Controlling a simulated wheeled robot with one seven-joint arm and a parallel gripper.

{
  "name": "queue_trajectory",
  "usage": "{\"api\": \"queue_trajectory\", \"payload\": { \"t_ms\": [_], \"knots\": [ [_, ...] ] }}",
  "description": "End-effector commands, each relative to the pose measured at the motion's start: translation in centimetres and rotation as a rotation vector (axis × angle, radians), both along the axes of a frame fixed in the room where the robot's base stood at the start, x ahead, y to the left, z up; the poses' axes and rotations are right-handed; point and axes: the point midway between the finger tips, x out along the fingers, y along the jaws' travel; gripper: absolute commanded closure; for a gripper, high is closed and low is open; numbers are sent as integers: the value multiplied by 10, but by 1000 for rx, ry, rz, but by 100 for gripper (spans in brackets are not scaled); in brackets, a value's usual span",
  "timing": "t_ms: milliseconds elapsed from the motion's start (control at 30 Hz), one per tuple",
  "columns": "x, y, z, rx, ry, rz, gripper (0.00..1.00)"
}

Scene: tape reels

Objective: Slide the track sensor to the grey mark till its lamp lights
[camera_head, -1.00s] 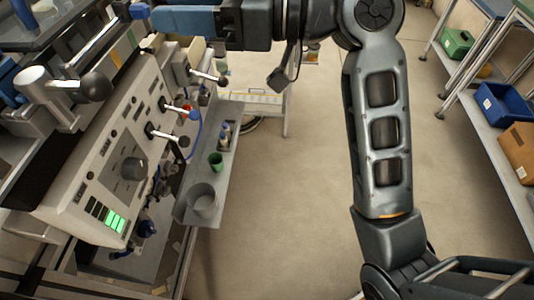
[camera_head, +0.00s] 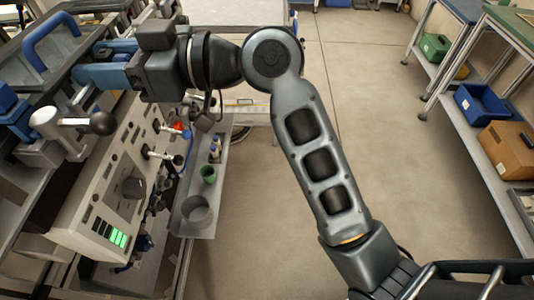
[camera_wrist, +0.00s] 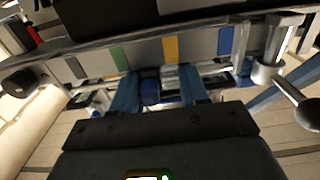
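A long rail runs along the top of the machine in the wrist view, with a grey mark (camera_wrist: 75,67), a green mark (camera_wrist: 119,58), a yellow-orange mark (camera_wrist: 170,49) and a blue mark (camera_wrist: 225,41) on its face. My gripper (camera_wrist: 160,80) has its two blue fingers apart, below the rail between the green and yellow-orange marks. A small blue part (camera_wrist: 150,91) shows between the fingers. I cannot tell if it is the track sensor or if they touch it. In the head view my gripper (camera_head: 86,63) reaches left over the machine. No lit sensor lamp is clear.
A clamp lever with a black ball (camera_wrist: 299,110) stands right of the fingers. The machine's panel has a green-lit indicator (camera_head: 117,238) and several levers. A grey cup (camera_head: 196,209) and a green cup (camera_head: 208,174) stand on the side shelf.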

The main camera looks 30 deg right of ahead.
Motion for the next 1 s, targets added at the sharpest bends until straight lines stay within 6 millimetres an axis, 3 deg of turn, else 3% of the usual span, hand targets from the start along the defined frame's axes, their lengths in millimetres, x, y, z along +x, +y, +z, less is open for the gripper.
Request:
{"api": "queue_trajectory", "payload": {
  "t_ms": [433,1000],
  "knots": [
    [-48,-65,-2,0,-1,-3,57],
    [-75,-67,-88,51,202,-276,57]
  ]
}}
